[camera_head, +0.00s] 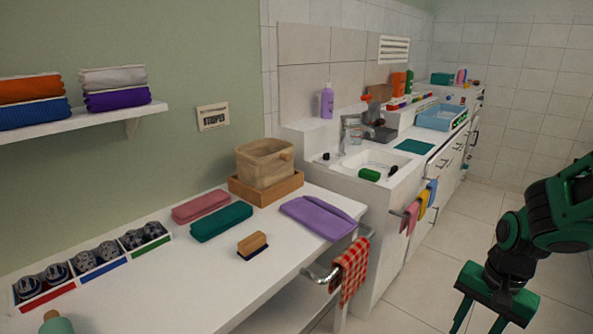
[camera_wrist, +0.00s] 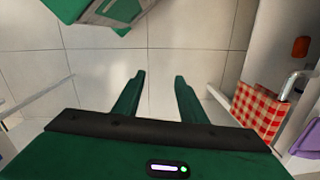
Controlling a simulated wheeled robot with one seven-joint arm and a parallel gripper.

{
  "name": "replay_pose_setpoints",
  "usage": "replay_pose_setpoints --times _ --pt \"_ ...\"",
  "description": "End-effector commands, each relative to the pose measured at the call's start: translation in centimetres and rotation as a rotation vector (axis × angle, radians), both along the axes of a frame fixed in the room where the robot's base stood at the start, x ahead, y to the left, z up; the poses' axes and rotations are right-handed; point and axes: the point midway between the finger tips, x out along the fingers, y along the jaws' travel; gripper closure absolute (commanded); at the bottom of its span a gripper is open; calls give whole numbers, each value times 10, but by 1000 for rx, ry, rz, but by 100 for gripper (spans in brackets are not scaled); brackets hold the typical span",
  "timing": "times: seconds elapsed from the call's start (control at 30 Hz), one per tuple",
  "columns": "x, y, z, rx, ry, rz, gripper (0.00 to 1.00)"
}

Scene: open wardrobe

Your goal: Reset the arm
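My gripper (camera_head: 480,326) is at the lower right of the head view, held over the tiled floor to the right of the counters. Its fingers point down and run out of the bottom of the picture. In the wrist view both fingers (camera_wrist: 160,77) stand apart with bare floor tiles between them. The gripper is open and empty and touches nothing. My green arm bends above it at the right edge of the head view.
A white counter (camera_head: 205,285) on the left holds folded cloths, a brush (camera_head: 252,244) and a wooden tray (camera_head: 268,190). A red checked towel (camera_head: 350,270) hangs from its rail, near the gripper in the wrist view. A sink (camera_head: 378,168) stands behind. The floor is clear.

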Motion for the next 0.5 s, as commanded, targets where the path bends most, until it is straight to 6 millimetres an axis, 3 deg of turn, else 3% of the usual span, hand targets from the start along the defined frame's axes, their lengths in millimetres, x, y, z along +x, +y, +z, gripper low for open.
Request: replay_pose_setpoints --times 0.1,0.3,0.5 --pt "-20 -19 32 -49 -8 73 62" --pt "-63 -40 76 -79 -5 184 62" --pt "-99 -47 102 -62 -10 264 62"
